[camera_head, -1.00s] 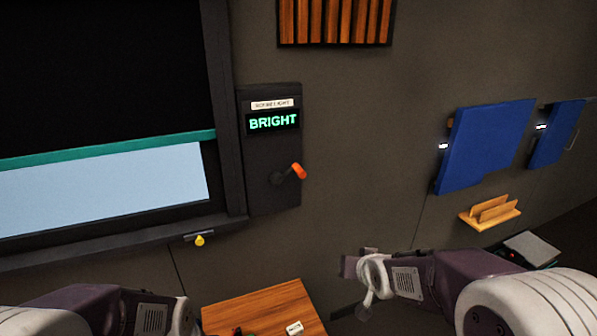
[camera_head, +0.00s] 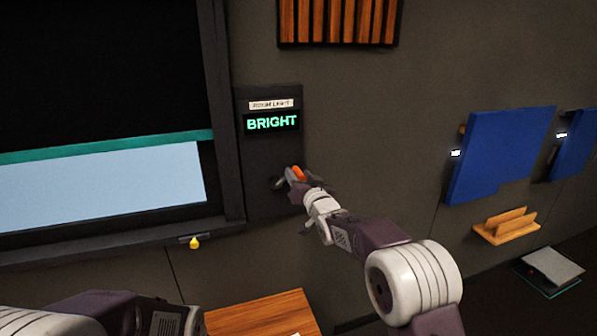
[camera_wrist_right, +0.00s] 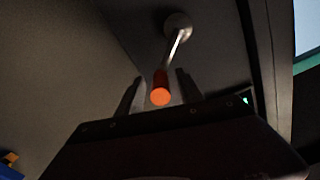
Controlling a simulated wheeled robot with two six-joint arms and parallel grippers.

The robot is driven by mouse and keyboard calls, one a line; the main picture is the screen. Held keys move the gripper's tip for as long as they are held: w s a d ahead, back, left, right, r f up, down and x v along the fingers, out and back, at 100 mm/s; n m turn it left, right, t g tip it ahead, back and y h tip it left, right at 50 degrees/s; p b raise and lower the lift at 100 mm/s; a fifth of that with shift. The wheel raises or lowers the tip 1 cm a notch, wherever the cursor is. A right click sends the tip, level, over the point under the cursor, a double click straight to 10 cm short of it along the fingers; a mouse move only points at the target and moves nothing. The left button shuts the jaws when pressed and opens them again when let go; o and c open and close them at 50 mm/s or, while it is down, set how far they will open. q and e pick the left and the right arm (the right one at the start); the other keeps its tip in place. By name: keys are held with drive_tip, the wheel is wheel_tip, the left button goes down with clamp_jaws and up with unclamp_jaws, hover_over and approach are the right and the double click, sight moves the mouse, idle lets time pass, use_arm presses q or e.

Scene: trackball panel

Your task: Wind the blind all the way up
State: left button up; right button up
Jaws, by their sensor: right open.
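The blind (camera_head: 100,75) is a dark sheet with a teal bottom bar (camera_head: 110,147). It covers the upper part of the window, and a pale strip of glass (camera_head: 100,185) shows below the bar. The crank (camera_head: 299,174) has an orange knob and sits on the dark wall panel right of the window. My right gripper (camera_head: 292,182) is at the crank. In the right wrist view the orange knob (camera_wrist_right: 160,96) lies between its two open fingers, with the metal crank arm behind it. My left arm shows at the lower left, but its fingers are not visible.
The panel's display (camera_head: 272,122) reads BRIGHT. A yellow knob (camera_head: 194,243) is under the window sill. A wooden surface (camera_head: 260,312) is below. Blue panels (camera_head: 498,155) and a wooden holder (camera_head: 507,226) are on the wall at right.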

drive_tip(key=shift+w+a, duration=0.2)
drive_tip(key=shift+w, duration=0.1)
drive_tip(key=shift+d, duration=0.1)
clamp_jaws()
idle(1.2)
